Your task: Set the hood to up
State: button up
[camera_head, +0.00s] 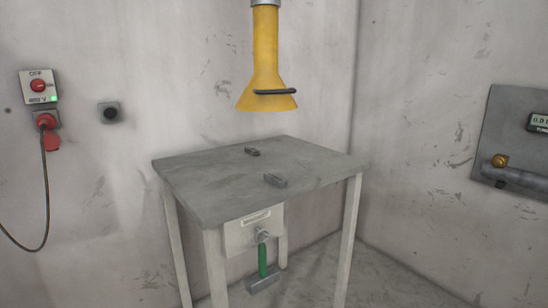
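The yellow hood (264,75) hangs on a grey pipe at the top middle of the head view. Its flared lower rim is above the grey table and clear of it. A dark bar handle (275,92) runs across the front of the flare. My gripper is not in this view, so I cannot see whether it is open or shut.
The grey table (215,187) carries two small dark metal pieces (275,181). A green-handled hammer (263,262) hangs from its front plate. A switch box (38,87) and red plug (48,130) with a cable are on the left wall. A panel (510,115) is on the right wall.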

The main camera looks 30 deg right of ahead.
aim_at(266, 91)
jog(key=i+l+z, duration=0.1)
jog(key=l, duration=0.25)
jog(key=i+l+z, duration=0.1)
jog(key=i+l, duration=0.4)
jog(key=l, duration=0.2)
jog(key=z, duration=0.05)
